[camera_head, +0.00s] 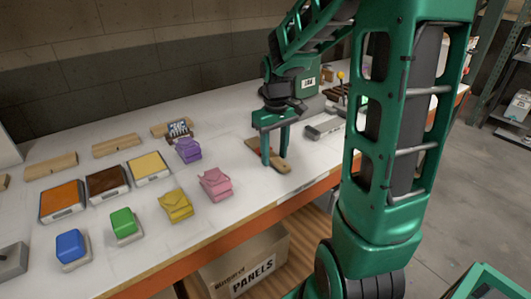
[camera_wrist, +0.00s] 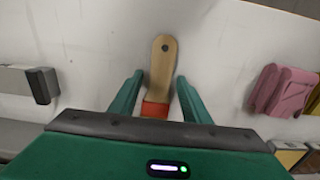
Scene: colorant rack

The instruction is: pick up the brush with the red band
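The brush has a pale wooden handle (camera_wrist: 163,62) with a hole near its end and a red band (camera_wrist: 155,109). It lies flat on the white table, its handle (camera_head: 284,167) toward the front edge in the head view. My gripper (camera_head: 275,160) points down over the brush. In the wrist view my gripper (camera_wrist: 159,79) is open, one finger on each side of the brush, with a gap visible on both sides. The brush's far end is hidden behind the gripper body in the wrist view.
A pink pouch-like item (camera_head: 214,184) stands left of the brush, beside yellow (camera_head: 176,205) and purple (camera_head: 188,150) ones. A grey tool (camera_head: 325,126) lies to the right. Colour trays (camera_head: 62,199) and wooden pieces line the left. Bare table surrounds the brush.

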